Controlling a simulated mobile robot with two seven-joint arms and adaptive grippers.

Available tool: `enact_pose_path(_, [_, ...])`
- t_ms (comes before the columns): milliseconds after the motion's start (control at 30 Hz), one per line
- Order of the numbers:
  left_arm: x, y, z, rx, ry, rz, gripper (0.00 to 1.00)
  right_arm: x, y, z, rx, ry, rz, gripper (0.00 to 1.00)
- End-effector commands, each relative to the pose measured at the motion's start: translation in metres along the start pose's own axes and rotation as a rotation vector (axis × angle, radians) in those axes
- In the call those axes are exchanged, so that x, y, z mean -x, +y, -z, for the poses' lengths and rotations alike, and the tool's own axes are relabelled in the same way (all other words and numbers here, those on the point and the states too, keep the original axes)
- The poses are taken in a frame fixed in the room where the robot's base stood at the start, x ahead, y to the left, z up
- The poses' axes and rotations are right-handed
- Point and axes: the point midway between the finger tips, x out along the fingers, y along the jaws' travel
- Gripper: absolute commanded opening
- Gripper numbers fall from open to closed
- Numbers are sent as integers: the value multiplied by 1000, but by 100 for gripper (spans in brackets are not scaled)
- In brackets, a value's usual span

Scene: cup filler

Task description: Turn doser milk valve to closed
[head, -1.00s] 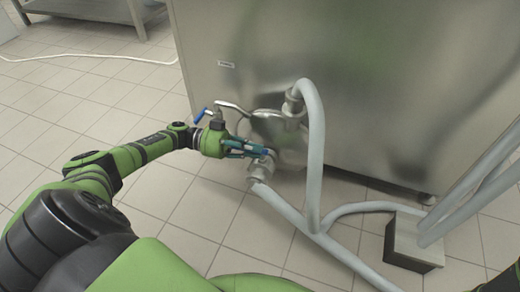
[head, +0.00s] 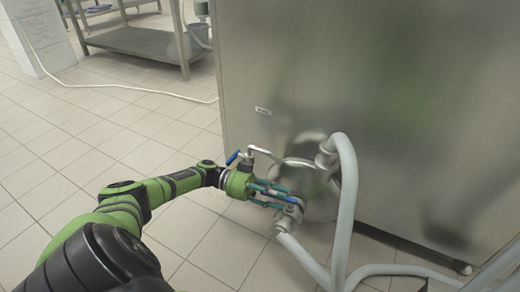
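The metal pipe fitting of the valve (head: 287,221) is low on the front of the steel machine, at the lower end of a pale hose. A small blue handle (head: 297,200) sits at its top. My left gripper (head: 288,201) reaches in from the left, its teal fingers at this blue handle. A gap shows between the fingers, but the tips overlap the handle, so I cannot tell whether they grip it. A second blue handle (head: 232,158) on a bent metal pipe is just behind my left wrist. No label shows which valve is the milk one. My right gripper is out of view.
The large steel machine (head: 380,110) fills the right side. A round metal cover (head: 318,200) is behind the valve. Pale hoses (head: 347,200) rise and run right, close to the gripper. Tiled floor (head: 130,130) is open at left; a steel table (head: 140,40) stands behind.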

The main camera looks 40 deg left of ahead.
Motion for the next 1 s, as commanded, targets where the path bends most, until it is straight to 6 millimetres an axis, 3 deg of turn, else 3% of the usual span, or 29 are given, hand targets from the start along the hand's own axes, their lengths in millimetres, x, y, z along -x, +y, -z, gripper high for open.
enact_pose_path(200, [48,-2,1,-2,-2,7,38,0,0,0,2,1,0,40])
enact_pose_path(400, [79,-2,1,-3,3,5,38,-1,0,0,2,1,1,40])
enact_pose_path(700, [100,-2,1,-5,3,2,38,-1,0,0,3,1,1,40])
enact_pose_path(1000, [105,0,1,-3,4,0,38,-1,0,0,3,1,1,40])
